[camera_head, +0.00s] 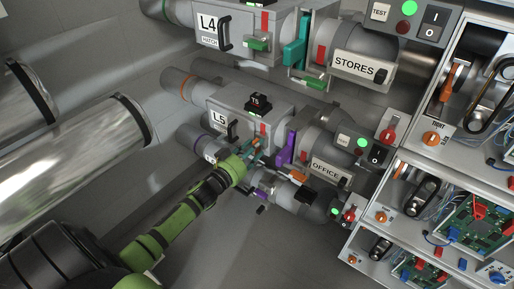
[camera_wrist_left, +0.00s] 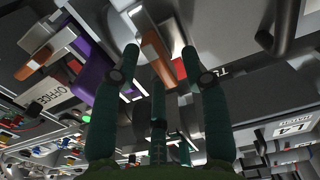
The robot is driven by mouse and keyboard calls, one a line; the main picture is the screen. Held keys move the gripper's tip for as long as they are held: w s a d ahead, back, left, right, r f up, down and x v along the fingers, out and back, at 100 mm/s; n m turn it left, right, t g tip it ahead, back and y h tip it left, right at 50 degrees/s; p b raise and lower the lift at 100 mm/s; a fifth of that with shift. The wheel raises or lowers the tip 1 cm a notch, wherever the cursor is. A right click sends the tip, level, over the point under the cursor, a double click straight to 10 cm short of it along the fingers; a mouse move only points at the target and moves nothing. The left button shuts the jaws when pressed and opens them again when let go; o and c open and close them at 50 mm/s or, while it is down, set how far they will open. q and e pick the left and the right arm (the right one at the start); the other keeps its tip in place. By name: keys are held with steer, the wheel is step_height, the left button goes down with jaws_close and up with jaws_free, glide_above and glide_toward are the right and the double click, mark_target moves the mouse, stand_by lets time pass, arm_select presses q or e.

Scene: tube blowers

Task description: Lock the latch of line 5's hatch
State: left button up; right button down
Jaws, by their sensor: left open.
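Line 5's hatch (camera_head: 240,108) is a grey box with an L5 label, a black handle and a black T5 block on top. My left gripper (camera_head: 255,147) is at its front lower side, next to the purple lever (camera_head: 288,148). In the left wrist view my left gripper (camera_wrist_left: 160,50) is open, with dark teal fingers on either side of an orange bar (camera_wrist_left: 153,48), which looks like the hatch's latch. I cannot tell whether the fingers touch it. In the head view the gripper hides most of the latch. My right gripper is in neither view.
The L4 hatch (camera_head: 235,25) with its green latch (camera_head: 257,43) is above. The OFFICE pipe section (camera_head: 325,165) and a switch box (camera_head: 360,148) are to the right. Another pipe line runs just below L5. Open electronics cabinets (camera_head: 465,215) stand at the right.

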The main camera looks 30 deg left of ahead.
arm_select(q)
steer(key=shift+w, duration=0.7)
